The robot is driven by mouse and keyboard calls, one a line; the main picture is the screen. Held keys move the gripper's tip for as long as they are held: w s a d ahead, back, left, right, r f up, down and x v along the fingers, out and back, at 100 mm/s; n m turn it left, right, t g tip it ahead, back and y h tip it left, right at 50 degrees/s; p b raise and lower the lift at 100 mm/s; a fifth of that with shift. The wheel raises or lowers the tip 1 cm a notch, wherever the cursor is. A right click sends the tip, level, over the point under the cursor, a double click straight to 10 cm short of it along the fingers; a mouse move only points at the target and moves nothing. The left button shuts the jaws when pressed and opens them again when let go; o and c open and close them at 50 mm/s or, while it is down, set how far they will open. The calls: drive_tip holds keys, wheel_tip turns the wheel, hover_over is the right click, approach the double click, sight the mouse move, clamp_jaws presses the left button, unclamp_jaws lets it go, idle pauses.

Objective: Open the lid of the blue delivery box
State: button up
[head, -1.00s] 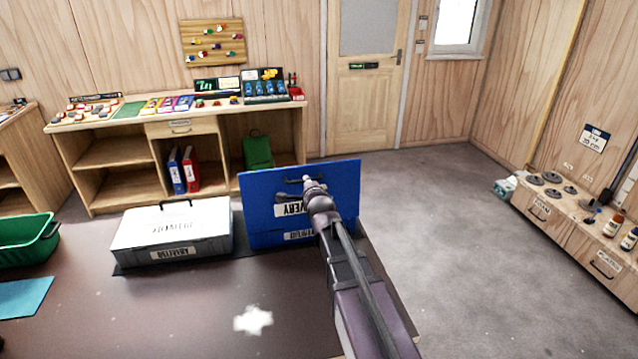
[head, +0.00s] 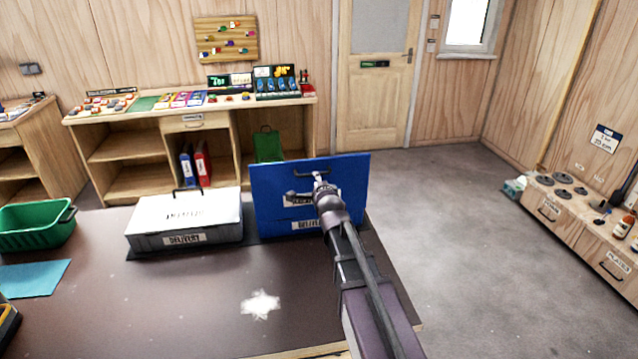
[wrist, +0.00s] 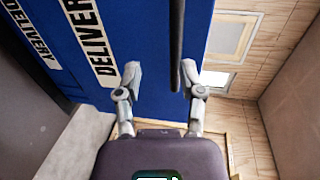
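A dark handle (head: 312,175) sits near the lid's upper edge. My gripper (head: 305,187) is at the handle. In the wrist view, my gripper (wrist: 160,78) has its fingers spread apart, with the black handle bar (wrist: 176,40) nearer the right fingertip. The bar is much thinner than the gap. Whether a finger touches it, I cannot tell.
A white delivery box (head: 190,215) with its lid down stands just left of the blue box. A green crate (head: 35,228) and a teal sheet (head: 35,278) lie at the left. A wooden shelf unit (head: 130,140) stands behind. The floor at right is clear.

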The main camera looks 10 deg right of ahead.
drive_tip(key=shift+w, duration=0.1)
drive_tip(key=shift+c, duration=0.9)
drive_tip(key=shift+f, duration=0.1)
drive_tip(key=c, duration=0.4)
drive_tip(key=shift+d, duration=0.1)
clamp_jaws()
drive_tip(key=s+f+n+g, duration=0.5)
drive_tip(key=s+n, duration=0.1)
drive_tip(key=s, duration=0.4)
drive_tip(key=s+f+n+g, duration=0.4)
drive_tip(key=s+n+g, duration=0.1)
drive_tip(key=s, duration=0.5)
drive_tip(key=s+f+n+g, duration=0.5)
drive_tip(key=s+n, duration=0.1)
drive_tip(key=s, duration=0.4)
drive_tip(key=shift+d+f+n+g, duration=0.3)
drive_tip(key=shift+f+n+g, duration=0.05)
drive_tip(key=shift+n+g, duration=0.05)
drive_tip(key=shift+w, duration=0.1)
